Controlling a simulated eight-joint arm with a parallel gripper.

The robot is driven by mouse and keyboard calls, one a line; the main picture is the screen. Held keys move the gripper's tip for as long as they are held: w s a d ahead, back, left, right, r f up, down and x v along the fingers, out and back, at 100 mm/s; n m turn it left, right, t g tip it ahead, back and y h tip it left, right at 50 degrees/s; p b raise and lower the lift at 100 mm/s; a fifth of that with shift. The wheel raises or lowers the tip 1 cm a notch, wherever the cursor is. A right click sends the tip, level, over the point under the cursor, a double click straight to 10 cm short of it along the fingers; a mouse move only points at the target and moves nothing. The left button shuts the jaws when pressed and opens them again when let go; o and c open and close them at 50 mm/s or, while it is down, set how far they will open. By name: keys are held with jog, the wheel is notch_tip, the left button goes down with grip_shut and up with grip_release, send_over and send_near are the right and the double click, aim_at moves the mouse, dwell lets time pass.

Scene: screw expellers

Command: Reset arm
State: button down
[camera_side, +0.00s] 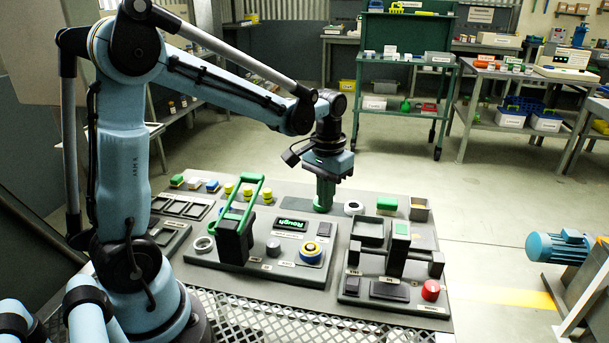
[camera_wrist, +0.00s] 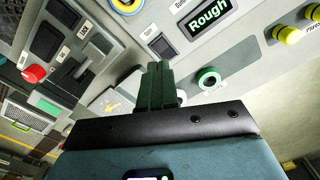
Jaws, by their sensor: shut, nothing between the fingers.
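My gripper (camera_side: 324,195) hangs from my arm, pointing down over the back middle of the grey control bench (camera_side: 300,190). Its dark green fingers are together and empty; they also show in the wrist view (camera_wrist: 157,88). A display reading "Rough" (camera_side: 291,223) lies in front of and left of the gripper in the side view. It shows at the top of the wrist view (camera_wrist: 209,18). The fingers hide part of the panel behind them, and I cannot tell whether the tips touch it.
A green-handled lever (camera_side: 243,205) stands left of the gripper. A blue and yellow knob (camera_side: 311,253) and a red button (camera_side: 431,290) are in front. Several yellow knobs line the back left. A green-topped upright (camera_side: 401,232) rises at the right. A blue motor (camera_side: 560,247) stands farther right.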

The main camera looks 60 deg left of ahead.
jog(key=shift+r, duration=0.25)
jog(key=s+d+r+m+t, duration=0.3)
jog(key=s+d+r+t, duration=0.1)
jog(key=s+d+t, duration=0.3)
jog(key=shift+s, duration=0.8)
